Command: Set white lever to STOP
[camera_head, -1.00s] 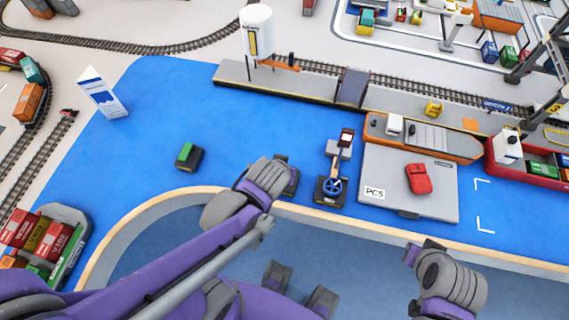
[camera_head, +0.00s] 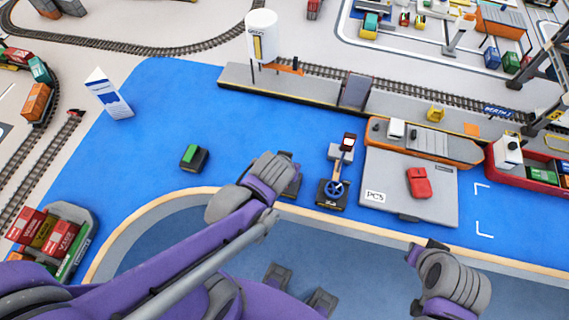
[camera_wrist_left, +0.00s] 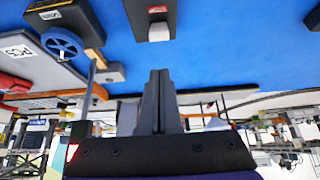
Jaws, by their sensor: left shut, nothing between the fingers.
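A dark box with a red label and a white block-like piece (camera_wrist_left: 159,32), which looks like the white lever, shows at the top of the left wrist view. Its lettering is too small to read. My left gripper (camera_wrist_left: 159,72) is shut and empty, its tips pointing at the box with a gap of blue floor showing between. In the head view my left wrist covers most of a dark box (camera_head: 292,181), probably the same one, and hides the fingers. My right arm is at the lower right of the head view; its fingers cannot be made out.
A dark box with a green top (camera_head: 193,157) stands to the left. Blue floor between them is clear.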

